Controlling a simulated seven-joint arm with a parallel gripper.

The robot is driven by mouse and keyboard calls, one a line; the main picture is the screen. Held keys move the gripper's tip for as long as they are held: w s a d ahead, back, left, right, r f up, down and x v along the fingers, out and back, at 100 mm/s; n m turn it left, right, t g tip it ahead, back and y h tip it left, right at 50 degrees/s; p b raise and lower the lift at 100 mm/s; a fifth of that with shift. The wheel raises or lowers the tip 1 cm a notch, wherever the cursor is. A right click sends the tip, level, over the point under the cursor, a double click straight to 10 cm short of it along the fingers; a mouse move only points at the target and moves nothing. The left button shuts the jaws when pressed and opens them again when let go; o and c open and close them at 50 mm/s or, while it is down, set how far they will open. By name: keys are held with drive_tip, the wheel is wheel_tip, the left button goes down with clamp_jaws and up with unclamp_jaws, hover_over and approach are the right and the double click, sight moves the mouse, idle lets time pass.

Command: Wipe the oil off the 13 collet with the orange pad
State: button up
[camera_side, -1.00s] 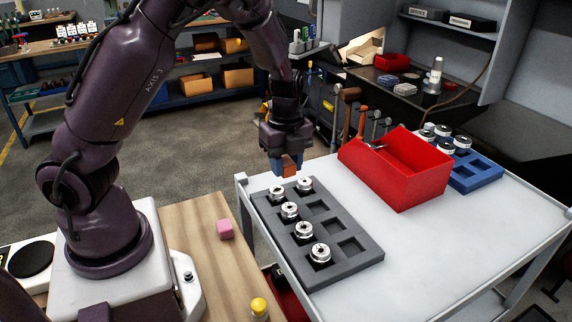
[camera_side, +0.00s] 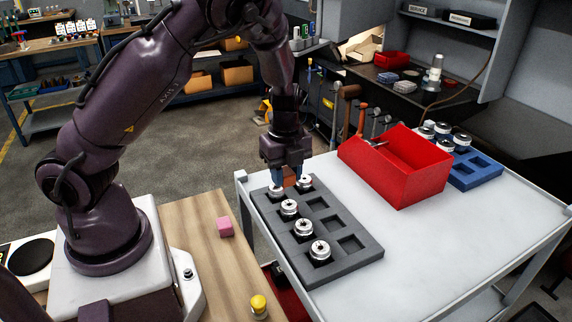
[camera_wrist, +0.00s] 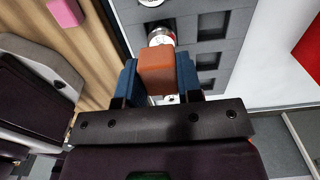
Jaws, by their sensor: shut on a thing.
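My gripper (camera_side: 288,179) is shut on the orange pad (camera_side: 291,181), low over the far end of the dark grey tray (camera_side: 337,269). The pad (camera_wrist: 157,71) sits between the blue fingers in the wrist view. Two silver collets are close by it, one at its left (camera_side: 275,191) and one at its right (camera_side: 305,182). More collets stand in the left row, including the nearest one (camera_side: 320,251). In the wrist view a collet (camera_wrist: 161,37) shows just beyond the pad, partly hidden. Whether the pad touches a collet is unclear. The 13 marking and any oil are not readable.
An open red bin (camera_side: 425,181) stands right of the tray on the white cart. A blue tray (camera_side: 475,178) with several collets is behind it. The cart's front right is clear.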

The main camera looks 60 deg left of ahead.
sight(286, 187)
drive_tip(key=shift+f, duration=1.95)
drive_tip(key=shift+d+f, duration=0.55)
drive_tip(key=shift+d, duration=0.05)
drive_tip(key=shift+c, duration=0.3)
drive_tip(key=shift+d, duration=1.5)
drive_tip(key=a, duration=0.4)
drive_tip(key=shift+a+r, duration=0.1)
drive_tip(key=shift+r, duration=4)
